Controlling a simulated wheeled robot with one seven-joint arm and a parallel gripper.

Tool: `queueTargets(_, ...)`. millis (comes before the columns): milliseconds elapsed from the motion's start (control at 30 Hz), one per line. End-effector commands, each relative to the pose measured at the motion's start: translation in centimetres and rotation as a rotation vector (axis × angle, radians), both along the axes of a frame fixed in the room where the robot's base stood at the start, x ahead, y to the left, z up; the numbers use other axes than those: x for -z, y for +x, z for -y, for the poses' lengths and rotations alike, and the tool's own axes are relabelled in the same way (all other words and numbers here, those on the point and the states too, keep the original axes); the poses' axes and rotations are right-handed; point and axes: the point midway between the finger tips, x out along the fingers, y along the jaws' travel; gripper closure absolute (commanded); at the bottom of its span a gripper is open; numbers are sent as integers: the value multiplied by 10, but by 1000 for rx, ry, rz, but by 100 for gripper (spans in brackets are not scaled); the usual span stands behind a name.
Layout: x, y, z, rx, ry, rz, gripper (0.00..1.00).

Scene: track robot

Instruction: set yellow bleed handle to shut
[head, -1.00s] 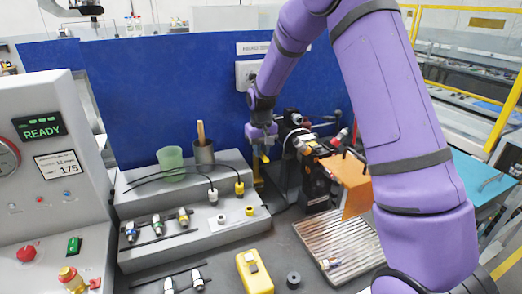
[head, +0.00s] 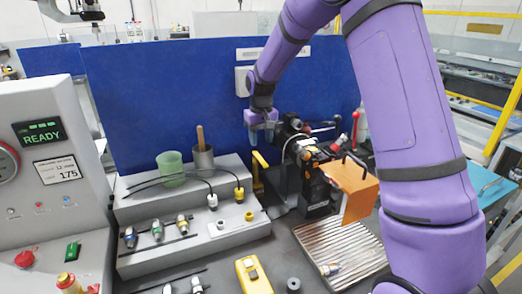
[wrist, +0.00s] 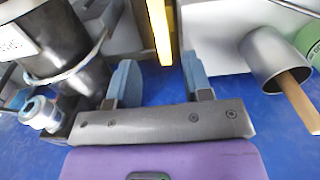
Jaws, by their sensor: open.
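The yellow bleed handle (head: 259,170) stands near the back, between the grey stepped bench and the dark machine. It looks upright, with a short bend at its top. My gripper (head: 262,138) is open and empty just above it, in front of the blue panel, fingers pointing down. In the wrist view the yellow handle (wrist: 160,32) is a bar lying beyond the open fingertips (wrist: 160,75), roughly in line with the gap between them. I see no contact. The handle's pivot and any position marks are too small or hidden to read.
The dark machine (head: 315,190) stands close to the right of the handle, with an orange plate (head: 357,190) on it. At left, a metal cup (head: 203,157) with a wooden stick and a green cup (head: 171,166) stand on the stepped bench. The blue panel (head: 160,100) closes the back.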

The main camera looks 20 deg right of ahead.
Motion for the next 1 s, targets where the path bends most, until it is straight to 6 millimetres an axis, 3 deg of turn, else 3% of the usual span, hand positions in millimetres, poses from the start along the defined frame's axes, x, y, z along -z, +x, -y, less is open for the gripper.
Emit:
queueTargets(100, -21, 0, 0, 0, 0, 2, 54)
queueTargets(300, -41, 0, 0, 0, 0, 1, 54)
queueTargets(867, -44, 0, 0, 0, 0, 0, 54)
queueTargets(1000, -56, -8, 0, 0, 0, 13, 54)
